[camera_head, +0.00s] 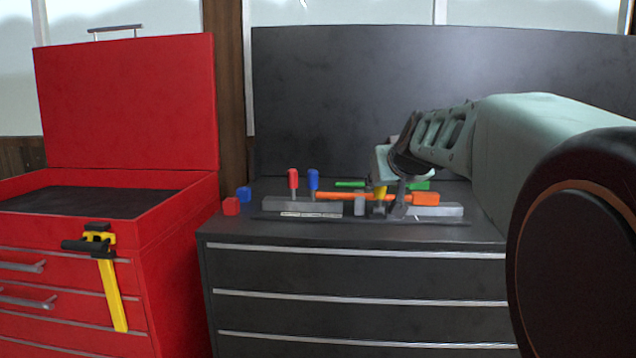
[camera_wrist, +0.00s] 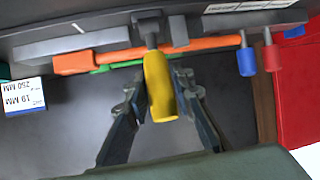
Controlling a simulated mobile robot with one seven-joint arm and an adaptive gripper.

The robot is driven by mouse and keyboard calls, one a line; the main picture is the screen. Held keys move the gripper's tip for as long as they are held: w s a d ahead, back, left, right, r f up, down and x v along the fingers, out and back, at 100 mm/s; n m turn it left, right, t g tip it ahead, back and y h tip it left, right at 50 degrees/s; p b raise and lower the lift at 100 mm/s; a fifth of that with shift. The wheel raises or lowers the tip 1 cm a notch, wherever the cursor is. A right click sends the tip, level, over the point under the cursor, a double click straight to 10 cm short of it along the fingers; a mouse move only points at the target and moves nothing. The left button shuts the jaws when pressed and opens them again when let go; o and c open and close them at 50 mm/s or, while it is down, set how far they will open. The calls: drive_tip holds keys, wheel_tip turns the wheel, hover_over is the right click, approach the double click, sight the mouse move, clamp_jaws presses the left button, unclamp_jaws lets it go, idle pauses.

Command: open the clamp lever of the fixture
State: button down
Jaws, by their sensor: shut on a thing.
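The yellow clamp lever (camera_head: 379,191) stands at the middle of the grey fixture (camera_head: 434,211) on the dark cabinet top. In the wrist view the yellow lever (camera_wrist: 160,88) points from the fixture's small dark bracket toward the camera, between my two fingers. My gripper (camera_wrist: 159,82) is shut on the lever, one finger on each side. In the head view my gripper (camera_head: 386,178) reaches in from the right, its fingers partly hidden by its own body. The lever looks upright there.
An orange bar (camera_head: 340,196) and a green bar (camera_head: 350,184) lie close behind the fixture. Red (camera_head: 293,180) and blue (camera_head: 313,180) upright handles stand left. Red (camera_head: 231,206) and blue (camera_head: 243,194) cubes sit at the left edge. A red tool chest (camera_head: 180,240) stands left.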

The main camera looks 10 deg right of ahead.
drive_tip(key=c, duration=1.7)
unclamp_jaws()
drive_tip(key=shift+o, duration=0.2)
wheel_tip(320, 180, up, 10)
drive_tip(key=shift+s, duration=0.1)
